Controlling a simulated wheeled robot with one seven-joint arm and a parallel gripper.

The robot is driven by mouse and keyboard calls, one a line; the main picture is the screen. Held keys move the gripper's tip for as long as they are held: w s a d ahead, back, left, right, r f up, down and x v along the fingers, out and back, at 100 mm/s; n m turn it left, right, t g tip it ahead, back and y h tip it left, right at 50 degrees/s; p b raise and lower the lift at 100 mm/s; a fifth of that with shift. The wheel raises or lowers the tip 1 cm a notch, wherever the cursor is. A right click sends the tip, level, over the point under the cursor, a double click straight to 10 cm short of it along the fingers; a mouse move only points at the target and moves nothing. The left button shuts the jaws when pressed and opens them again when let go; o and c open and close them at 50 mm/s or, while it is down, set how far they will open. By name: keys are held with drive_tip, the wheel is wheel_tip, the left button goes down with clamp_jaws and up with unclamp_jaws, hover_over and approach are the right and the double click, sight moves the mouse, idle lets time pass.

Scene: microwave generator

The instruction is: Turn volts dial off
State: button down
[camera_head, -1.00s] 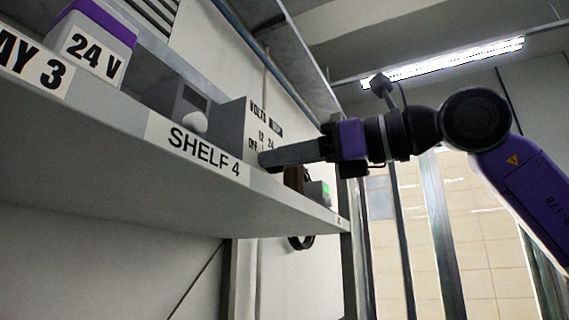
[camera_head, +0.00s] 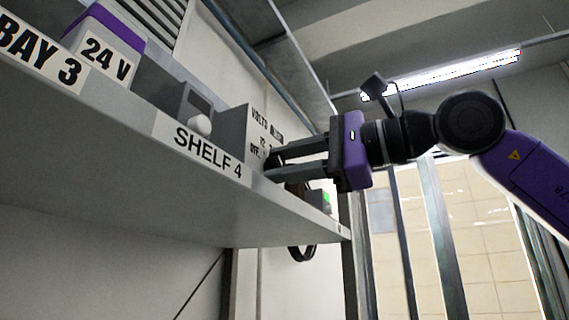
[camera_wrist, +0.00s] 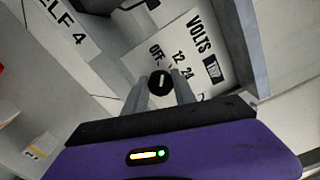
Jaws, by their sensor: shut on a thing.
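The volts dial (camera_wrist: 160,83) is a small round black knob with a white pointer line, on a white panel (camera_wrist: 205,50) marked VOLTS, TRIP, OFF, 12 and 24. In the wrist view the line points roughly up, toward the OFF and 12 side; the exact mark is hard to tell. My gripper (camera_head: 268,165) reaches from the right to the panel face, its two fingers one above the other. In the wrist view my gripper (camera_wrist: 161,92) is shut on the dial, one finger on each side.
The panel's grey box stands on a shelf labelled SHELF 4 (camera_head: 208,152). A grey unit with a white round knob (camera_head: 200,124) and a purple-topped 24 V box (camera_head: 105,50) stand to its left. A device with a green display (camera_head: 327,198) sits beyond the gripper.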

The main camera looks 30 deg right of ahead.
drive_tip(key=shift+f+n, duration=0.1)
drive_tip(key=shift+n, duration=1.6)
drive_tip(key=c, duration=1)
unclamp_jaws()
drive_tip(key=shift+f, duration=0.1)
